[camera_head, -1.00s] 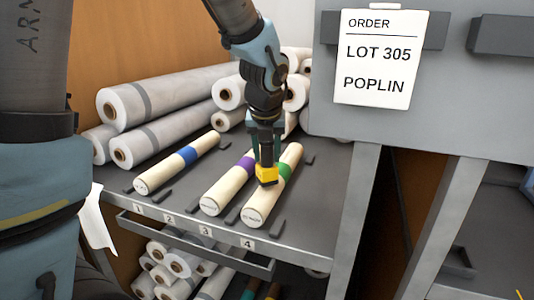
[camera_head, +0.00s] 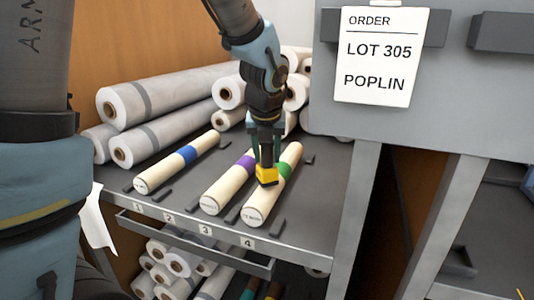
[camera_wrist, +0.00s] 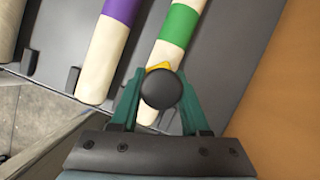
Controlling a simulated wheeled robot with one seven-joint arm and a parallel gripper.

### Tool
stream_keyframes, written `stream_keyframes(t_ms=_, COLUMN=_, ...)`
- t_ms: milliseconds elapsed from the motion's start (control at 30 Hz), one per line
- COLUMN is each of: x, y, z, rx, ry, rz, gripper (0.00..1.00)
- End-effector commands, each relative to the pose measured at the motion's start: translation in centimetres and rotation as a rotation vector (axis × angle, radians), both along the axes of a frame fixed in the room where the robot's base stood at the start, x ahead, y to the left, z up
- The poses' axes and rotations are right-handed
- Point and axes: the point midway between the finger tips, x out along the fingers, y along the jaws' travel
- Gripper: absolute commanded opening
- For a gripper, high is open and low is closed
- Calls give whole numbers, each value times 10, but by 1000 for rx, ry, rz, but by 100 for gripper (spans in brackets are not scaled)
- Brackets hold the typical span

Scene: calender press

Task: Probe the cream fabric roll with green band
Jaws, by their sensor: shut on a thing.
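The cream fabric roll with green band (camera_head: 256,208) lies on the grey shelf at the place marked 4, its band facing up. It also shows in the wrist view (camera_wrist: 163,50), running under my gripper. My gripper (camera_head: 266,160) is shut on a yellow probe (camera_head: 266,175) with a dark round top (camera_wrist: 161,88). The probe is over the roll, just in front of the green band (camera_wrist: 180,25). I cannot tell for sure whether its underside touches the roll.
A purple-band roll (camera_head: 218,198) lies close on the left, and a blue-band roll (camera_head: 155,178) farther left. Small dark stops (camera_head: 278,228) flank the rolls. Large wrapped rolls (camera_head: 165,98) are stacked behind. A grey panel with an order sheet reading LOT 305 POPLIN (camera_head: 380,60) stands at right.

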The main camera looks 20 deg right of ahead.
Motion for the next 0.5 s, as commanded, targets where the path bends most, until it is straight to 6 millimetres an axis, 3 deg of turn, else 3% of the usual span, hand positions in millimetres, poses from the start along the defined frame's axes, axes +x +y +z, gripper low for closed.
stream_keyframes(t_ms=500, x=0, y=0, z=-6, rx=0, ry=0, rz=0, gripper=0)
